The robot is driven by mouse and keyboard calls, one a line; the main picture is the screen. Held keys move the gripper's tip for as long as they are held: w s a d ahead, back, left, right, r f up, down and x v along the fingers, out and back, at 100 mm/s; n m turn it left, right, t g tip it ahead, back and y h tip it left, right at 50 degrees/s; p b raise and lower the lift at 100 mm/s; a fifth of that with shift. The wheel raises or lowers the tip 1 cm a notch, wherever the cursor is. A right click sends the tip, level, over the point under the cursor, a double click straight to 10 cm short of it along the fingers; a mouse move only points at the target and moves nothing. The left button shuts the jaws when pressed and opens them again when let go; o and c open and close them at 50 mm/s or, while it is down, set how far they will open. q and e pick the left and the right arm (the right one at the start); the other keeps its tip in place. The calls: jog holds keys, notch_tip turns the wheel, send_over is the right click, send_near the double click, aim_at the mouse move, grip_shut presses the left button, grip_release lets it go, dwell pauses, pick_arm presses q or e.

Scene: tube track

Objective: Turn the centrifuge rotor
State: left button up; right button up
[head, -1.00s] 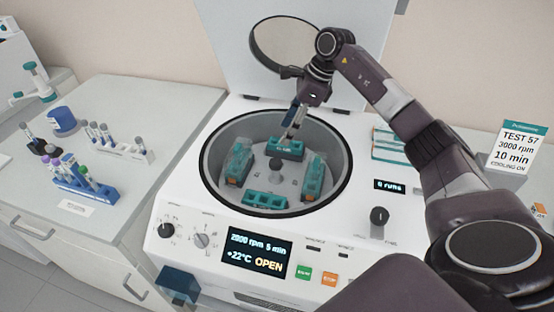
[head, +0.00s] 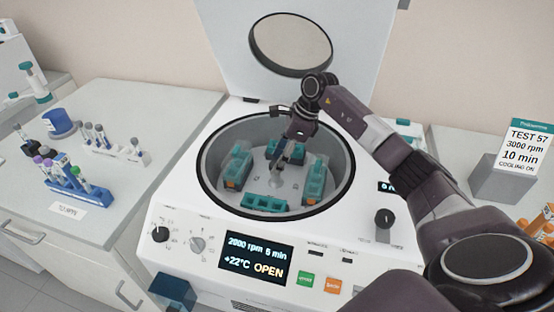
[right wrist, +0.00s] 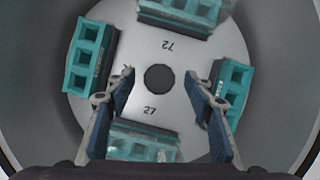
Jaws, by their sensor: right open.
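The centrifuge (head: 180,222) stands with its lid up. Its pale rotor (head: 292,184) is in the round bowl with teal buckets around a central hub. The left bucket (head: 236,168), right bucket (head: 314,180) and front bucket (head: 263,204) show clearly; my gripper partly hides the back one. My right gripper (head: 279,157) points down into the bowl above the rotor's middle. In the right wrist view its fingers (right wrist: 160,92) are apart with nothing between them, on either side of the dark hub (right wrist: 160,79). I cannot tell how far above the hub they are. My left gripper is out of view.
The bowl's dark rim (head: 209,190) surrounds the gripper's space. The raised lid (head: 345,70) stands behind. The panel display (head: 256,258) reads OPEN. At left, the bench holds a blue tube rack (head: 68,182) and a white rack (head: 115,154). A sign (head: 522,148) stands at right.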

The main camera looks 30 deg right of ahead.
jog(key=shift+a+f, duration=0.2)
jog(key=shift+f, duration=0.35)
jog(key=shift+w, duration=0.1)
grip_shut()
